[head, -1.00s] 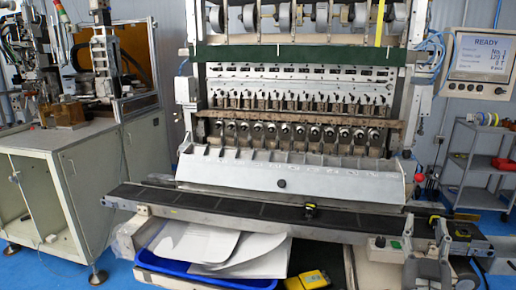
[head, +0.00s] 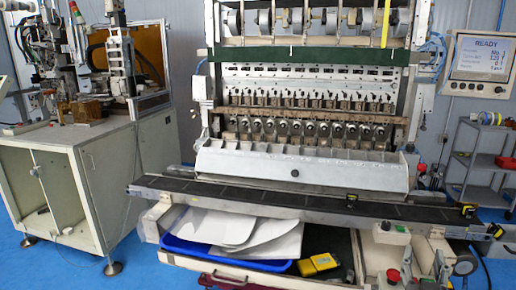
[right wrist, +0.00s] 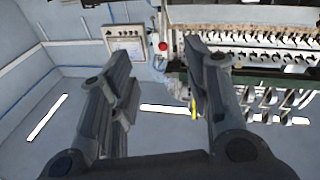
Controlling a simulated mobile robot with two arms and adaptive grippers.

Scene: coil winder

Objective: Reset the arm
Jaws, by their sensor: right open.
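My right gripper (right wrist: 155,54) fills the lower middle of the right wrist view. Its two dark fingers stand well apart with nothing between them. Beyond them are the wall and the machine's side, which appear upside down. In the head view, dark parts crowd the lower right corner, where the gripper's outline is hard to separate from the machine. My left gripper is not in view. The coil winder (head: 300,172) stands in the middle of the head view and also shows at the right of the wrist view (right wrist: 245,17).
A long dark rail (head: 255,199) crosses the winder's front. Below it are a blue tray (head: 200,252) with papers and a yellow device (head: 318,263). A cabinet (head: 95,178) stands left, a grey shelf (head: 485,160) right. A READY screen (head: 481,57) hangs above the shelf.

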